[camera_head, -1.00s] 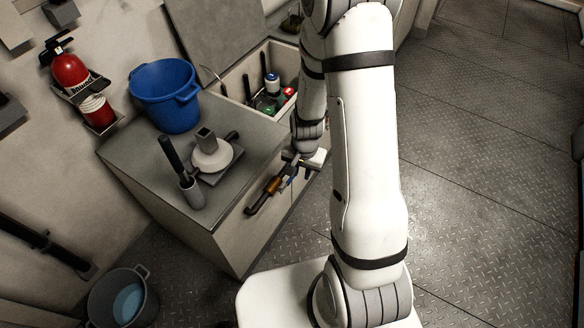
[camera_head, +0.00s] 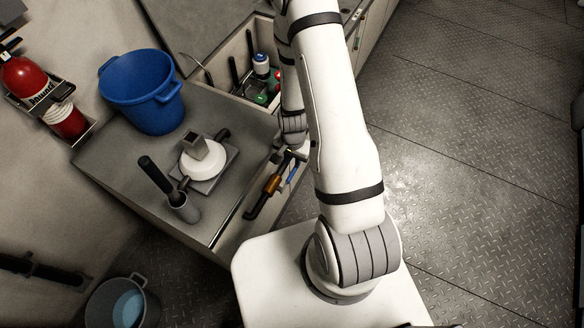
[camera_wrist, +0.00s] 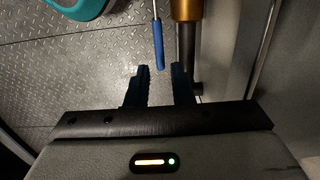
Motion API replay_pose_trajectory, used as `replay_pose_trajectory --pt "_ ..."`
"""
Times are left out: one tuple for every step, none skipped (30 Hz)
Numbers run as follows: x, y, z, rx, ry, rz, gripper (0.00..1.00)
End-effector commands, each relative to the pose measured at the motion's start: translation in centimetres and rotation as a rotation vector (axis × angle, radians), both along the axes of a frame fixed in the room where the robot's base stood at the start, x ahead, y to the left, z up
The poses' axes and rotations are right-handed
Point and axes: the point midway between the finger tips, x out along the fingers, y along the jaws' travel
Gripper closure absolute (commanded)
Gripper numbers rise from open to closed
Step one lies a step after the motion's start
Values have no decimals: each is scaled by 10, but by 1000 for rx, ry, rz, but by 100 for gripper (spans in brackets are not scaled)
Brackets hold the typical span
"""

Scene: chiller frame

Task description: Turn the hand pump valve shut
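On the counter's front, a black pipe has a brass valve body (camera_head: 271,186) and a thin blue handle (camera_head: 293,173). In the wrist view the blue handle (camera_wrist: 157,42) points toward my gripper (camera_wrist: 159,78), with the brass body (camera_wrist: 187,9) and dark pipe beside it on the right. My gripper is open, its dark fingers apart, with nothing clearly held. In the head view my arm largely hides the gripper.
A blue bucket (camera_head: 143,88) stands on the counter (camera_head: 112,150). Behind it, an open bin (camera_head: 216,72) holds bottles and tools. A grey bucket (camera_head: 123,300) stands on the floor at lower left. A fire extinguisher (camera_head: 30,82) hangs on the wall. The floor at right is clear.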

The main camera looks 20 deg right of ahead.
Motion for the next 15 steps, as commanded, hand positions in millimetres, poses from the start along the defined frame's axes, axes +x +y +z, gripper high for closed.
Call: replay_pose_trajectory --pt "0 0 -12 0 0 0 79" --pt "0 0 -16 0 0 0 79" --pt "0 0 -21 0 0 1 79" --pt "0 0 -25 0 0 1 79" --pt "0 0 -29 0 0 1 79" --pt "0 0 -35 0 0 1 79" --pt "0 0 -39 0 0 1 79" --pt "0 0 -43 0 0 0 79" --pt "0 0 -47 0 0 0 79" --pt "0 0 -51 0 0 0 79" --pt "0 0 -54 0 0 0 79" --pt "0 0 -57 0 0 0 79" --pt "0 0 -59 0 0 0 79" --pt "0 0 -60 0 0 0 79" --pt "0 0 -62 0 0 0 79"
